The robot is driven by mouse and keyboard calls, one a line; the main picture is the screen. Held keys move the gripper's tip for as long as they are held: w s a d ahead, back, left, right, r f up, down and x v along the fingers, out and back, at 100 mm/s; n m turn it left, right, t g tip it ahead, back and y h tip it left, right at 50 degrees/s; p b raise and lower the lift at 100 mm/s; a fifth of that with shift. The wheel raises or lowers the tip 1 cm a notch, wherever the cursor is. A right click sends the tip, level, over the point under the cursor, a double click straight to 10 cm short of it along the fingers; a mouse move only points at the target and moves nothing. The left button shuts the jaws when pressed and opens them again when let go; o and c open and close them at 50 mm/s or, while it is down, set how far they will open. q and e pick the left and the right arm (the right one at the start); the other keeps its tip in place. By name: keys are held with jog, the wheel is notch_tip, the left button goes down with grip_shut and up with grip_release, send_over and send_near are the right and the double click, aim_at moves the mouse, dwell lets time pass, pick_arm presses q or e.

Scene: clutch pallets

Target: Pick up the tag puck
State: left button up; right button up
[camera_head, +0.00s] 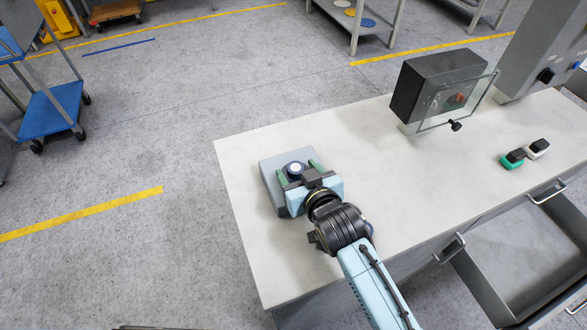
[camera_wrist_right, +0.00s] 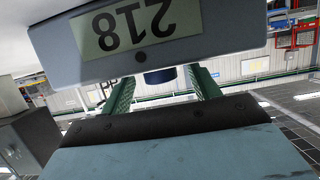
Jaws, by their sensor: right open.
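The tag puck (camera_head: 294,167) is a small dark blue disc with a white top. It sits on a grey device (camera_head: 270,174) near the table's left end. In the right wrist view the device's display (camera_wrist_right: 135,27) reads 218 upside down, and the puck (camera_wrist_right: 160,76) shows as a dark blue edge. My right gripper (camera_head: 297,171) is open, its two green fingers on either side of the puck. The wrist view also shows the gripper (camera_wrist_right: 162,78) spread around it; I cannot tell whether the fingers touch it. My left gripper is not in view.
The pale table (camera_head: 350,150) is clear around the device. A dark box with a glass door (camera_head: 440,88) stands at the back. A green-and-black block (camera_head: 513,159) and a white-and-black one (camera_head: 538,149) lie at right. An open drawer (camera_head: 520,255) juts from the front.

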jog(key=shift+w+a, duration=0.1)
jog(key=shift+w, duration=0.1)
jog(key=shift+s, duration=0.15)
jog(key=shift+c, duration=1)
jog(key=c, duration=0.9)
